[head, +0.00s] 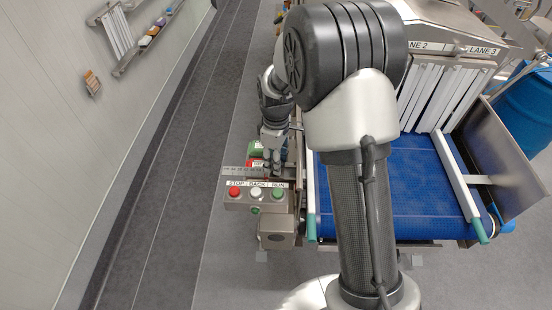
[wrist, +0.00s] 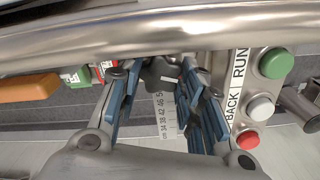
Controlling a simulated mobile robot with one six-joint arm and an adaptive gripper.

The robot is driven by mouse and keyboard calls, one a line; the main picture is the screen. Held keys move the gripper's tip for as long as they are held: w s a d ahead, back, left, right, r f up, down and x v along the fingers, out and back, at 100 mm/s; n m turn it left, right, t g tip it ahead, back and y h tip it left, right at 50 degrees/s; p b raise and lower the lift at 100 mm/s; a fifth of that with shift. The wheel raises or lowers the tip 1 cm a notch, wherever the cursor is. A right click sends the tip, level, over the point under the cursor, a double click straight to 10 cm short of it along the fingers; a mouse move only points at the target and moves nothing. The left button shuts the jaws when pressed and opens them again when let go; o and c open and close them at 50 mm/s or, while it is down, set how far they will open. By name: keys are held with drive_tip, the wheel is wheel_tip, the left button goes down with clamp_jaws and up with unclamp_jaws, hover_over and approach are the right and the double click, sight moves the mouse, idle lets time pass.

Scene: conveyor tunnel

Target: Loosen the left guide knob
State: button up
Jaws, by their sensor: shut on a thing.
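My gripper (head: 273,157) points down at the left side of the blue conveyor belt (head: 385,188), just behind the button box. In the wrist view, its two blue-padded fingers (wrist: 158,84) are shut on a dark lobed knob (wrist: 158,70), the left guide knob. The knob lies between the fingertips, close below a thick metal bar. In the head view my gripper hides the knob. A white scale with numbers (wrist: 166,116) runs beside the knob and also shows in the head view (head: 237,171). The left guide rail (head: 309,190) runs along the belt's left edge.
A button box (head: 262,207) labelled STOP, BACK and RUN stands in front of my gripper. A shiny metal bar (wrist: 150,30) crosses the wrist view's top. Green (wrist: 75,77) and red (wrist: 103,72) items lie close by. The floor to the left is clear.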

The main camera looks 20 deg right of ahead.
drive_tip(key=shift+n, duration=0.8)
drive_tip(key=o, duration=1.1)
drive_tip(key=shift+c, duration=0.2)
wheel_tip(320, 180, up, 12)
